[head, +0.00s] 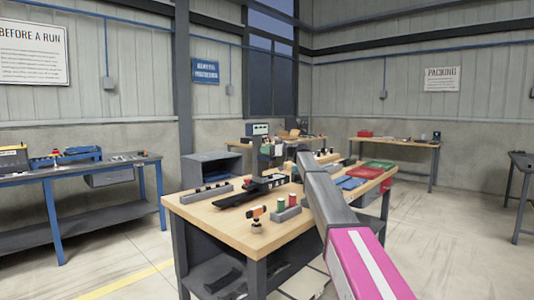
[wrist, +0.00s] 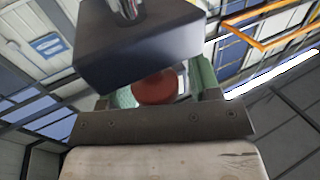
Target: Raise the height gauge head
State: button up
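A tall upright device with a pale box-shaped top (head: 261,129) stands at the back of the wooden workbench, and it looks like the height gauge. My arm reaches toward it from the lower right. My gripper is hidden behind the arm's end in the head view. In the wrist view a dark red rounded part (wrist: 155,88) sits between a dark block (wrist: 140,48) above and a dark bar with screws (wrist: 160,122) below. Green uprights (wrist: 206,78) stand beside the red part. I cannot make out my fingertips or whether they touch it.
A blue-legged bench (head: 58,180) stands left. Open floor lies between the benches.

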jog(key=shift+f, duration=0.2)
jog(key=shift+d, duration=0.25)
jog(key=v, duration=1)
jog(key=shift+d, duration=0.2)
